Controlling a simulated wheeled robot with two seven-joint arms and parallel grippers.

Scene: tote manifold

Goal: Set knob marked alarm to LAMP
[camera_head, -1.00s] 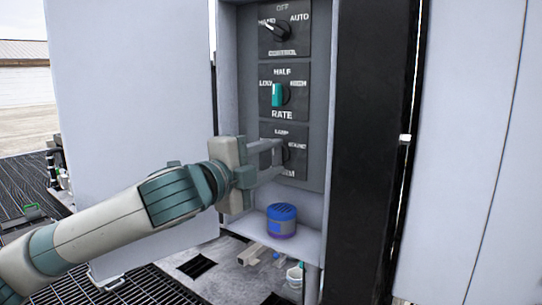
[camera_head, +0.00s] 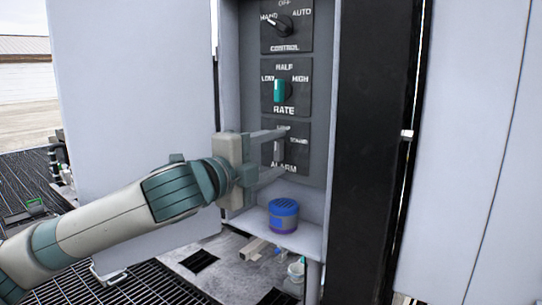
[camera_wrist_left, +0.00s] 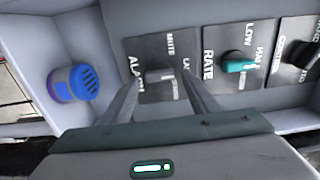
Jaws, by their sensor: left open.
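The alarm knob (camera_head: 278,151) is a grey bar knob on the dark lowest plate, with ALARM below it, LAMP above and SOUND to the right. The bar looks upright, in line with LAMP. It also shows in the left wrist view (camera_wrist_left: 160,76), where MUTE is readable on the plate. My left gripper (camera_head: 285,152) is open, one finger above the knob and one below. In the wrist view the fingers (camera_wrist_left: 160,94) stand apart on either side of the knob, with gaps. My gripper hides the MUTE side in the head view. My right gripper is not in view.
Above are the teal rate knob (camera_head: 280,90), upright at HALF, and the black control knob (camera_head: 281,24), turned toward HAND. A blue-topped round device (camera_head: 283,215) stands on the cabinet ledge just below my gripper. A black post (camera_head: 370,150) bounds the right side.

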